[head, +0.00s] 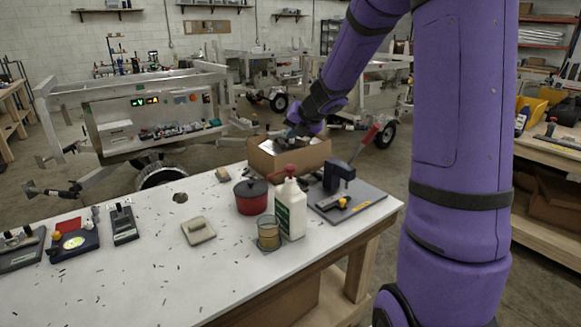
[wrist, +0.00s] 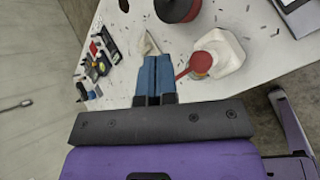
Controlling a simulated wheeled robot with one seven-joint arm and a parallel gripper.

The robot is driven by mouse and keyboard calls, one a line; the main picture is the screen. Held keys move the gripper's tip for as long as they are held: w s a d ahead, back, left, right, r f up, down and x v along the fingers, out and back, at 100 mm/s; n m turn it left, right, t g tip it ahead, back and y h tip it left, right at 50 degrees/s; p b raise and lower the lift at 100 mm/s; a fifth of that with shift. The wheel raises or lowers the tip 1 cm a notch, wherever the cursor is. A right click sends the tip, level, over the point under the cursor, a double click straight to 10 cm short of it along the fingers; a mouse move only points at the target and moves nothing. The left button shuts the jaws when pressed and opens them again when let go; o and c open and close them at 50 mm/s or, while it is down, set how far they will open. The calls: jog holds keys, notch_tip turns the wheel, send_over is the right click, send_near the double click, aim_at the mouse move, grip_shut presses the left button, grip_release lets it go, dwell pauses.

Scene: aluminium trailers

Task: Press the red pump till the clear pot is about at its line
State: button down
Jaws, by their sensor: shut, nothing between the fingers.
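A white pump bottle (head: 291,212) with a green label stands upright on the white table. Its red pump (head: 288,171) points left, towards the clear pot. The clear pot (head: 268,234) stands beside the bottle and holds amber liquid; I cannot make out its line. My gripper (head: 290,134) is raised beyond and above the bottle in the head view. In the wrist view the blue fingers (wrist: 157,75) are shut and empty, left of the red pump (wrist: 187,70) and the white bottle (wrist: 226,49). The pot is mostly hidden there under the pump.
A dark red lidded pot (head: 251,198) stands left of the bottle. A grey board with a dark blue press (head: 338,177) lies to the right. A cardboard box (head: 262,155) is behind.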

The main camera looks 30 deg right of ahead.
aim_at(292, 166)
jog(key=shift+f, duration=3.45)
jog(key=shift+f, duration=0.15)
jog(key=shift+f, duration=0.25)
jog(key=shift+f, duration=1.05)
dwell(0.5)
jog(key=shift+r, duration=1.45)
jog(key=shift+r, duration=0.1)
jog(key=shift+r, duration=2.45)
